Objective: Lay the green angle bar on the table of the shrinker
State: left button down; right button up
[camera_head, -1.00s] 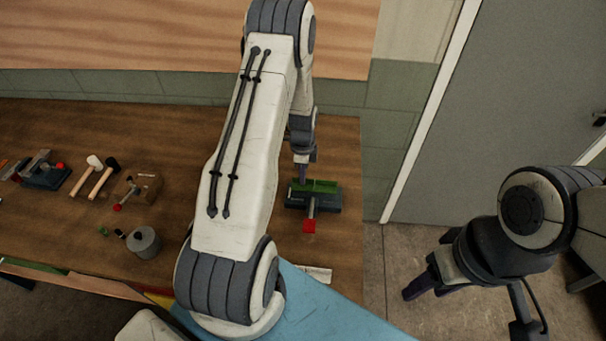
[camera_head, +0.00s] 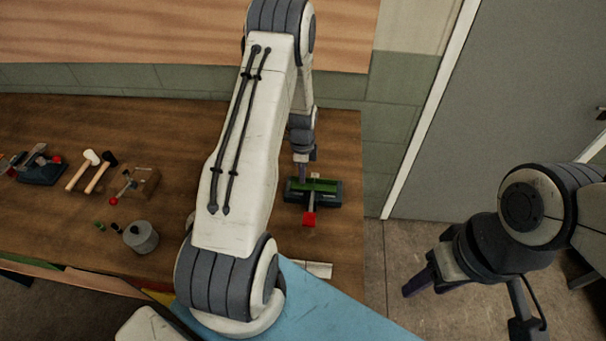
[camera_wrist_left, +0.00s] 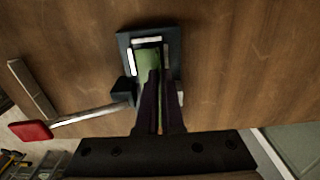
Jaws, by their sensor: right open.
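The green angle bar (camera_head: 318,185) lies at the top of the dark shrinker (camera_head: 329,196), near the right end of the workbench. In the left wrist view the green bar (camera_wrist_left: 148,60) shows within the shrinker's dark frame (camera_wrist_left: 124,42), beside my fingers. I cannot tell whether it rests fully on the table of the shrinker. My left gripper (camera_head: 302,173) is at the bar, pointing down. Its two purple fingers (camera_wrist_left: 161,95) are close together and appear shut on the bar, part of which they hide. My right gripper (camera_head: 428,280) is open and empty, away from the bench.
The shrinker's red-ended lever (camera_head: 309,218) sticks out toward me. Two mallets (camera_head: 91,172), a wooden block tool (camera_head: 136,184), a grey cylinder (camera_head: 141,237) and another tool (camera_head: 41,168) stand left on the workbench (camera_head: 60,125). A blue surface (camera_head: 320,300) is in front.

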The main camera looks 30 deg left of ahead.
pick_arm(q)
jog(key=shift+f+b, duration=0.55)
jog(key=shift+f, duration=0.15)
jog(key=c, duration=1)
grip_release()
jog(key=shift+r, duration=0.1)
notch_tip(320, 180, up, 10)
jog(key=b, duration=0.2)
jog(key=shift+b, duration=0.35)
jog(key=shift+d+r, duration=0.1)
jog(key=shift+r, duration=0.1)
